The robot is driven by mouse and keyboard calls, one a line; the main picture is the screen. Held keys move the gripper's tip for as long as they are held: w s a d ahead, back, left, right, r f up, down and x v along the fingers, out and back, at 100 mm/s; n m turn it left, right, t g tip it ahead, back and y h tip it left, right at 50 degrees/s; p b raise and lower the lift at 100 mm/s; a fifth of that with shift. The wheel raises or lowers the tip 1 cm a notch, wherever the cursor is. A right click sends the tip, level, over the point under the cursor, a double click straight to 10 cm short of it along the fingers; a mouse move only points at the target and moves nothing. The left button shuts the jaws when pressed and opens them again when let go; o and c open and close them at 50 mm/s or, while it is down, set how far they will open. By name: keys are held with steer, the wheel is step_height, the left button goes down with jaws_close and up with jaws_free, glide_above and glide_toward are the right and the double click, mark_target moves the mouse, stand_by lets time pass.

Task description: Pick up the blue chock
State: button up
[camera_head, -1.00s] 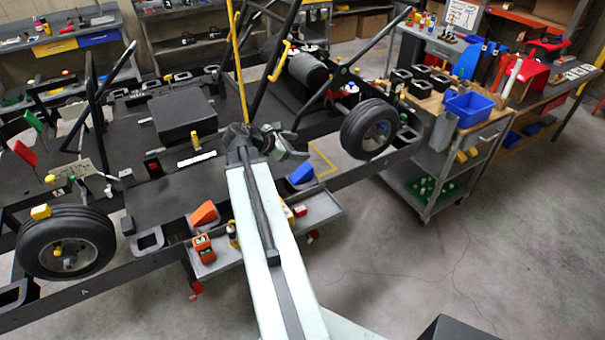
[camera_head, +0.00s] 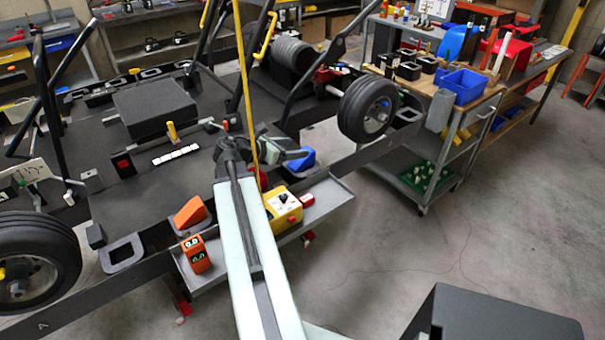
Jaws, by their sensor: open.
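My gripper (camera_head: 293,147) is at the end of my pale arm, open, just left of and partly in front of the chock in the picture. The jaws look empty, and a gap in height or depth to the chock cannot be judged. Part of the chock's left side is hidden behind the gripper.
A kart wheel (camera_head: 368,108) and a yellow upright bar (camera_head: 245,80) are close by.

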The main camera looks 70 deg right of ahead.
mark_target(293, 166)
step_height(293, 166, down, 4)
steer(key=shift+f+b, duration=0.1)
steer(key=shift+b, duration=0.9)
steer(key=shift+d, duration=0.15)
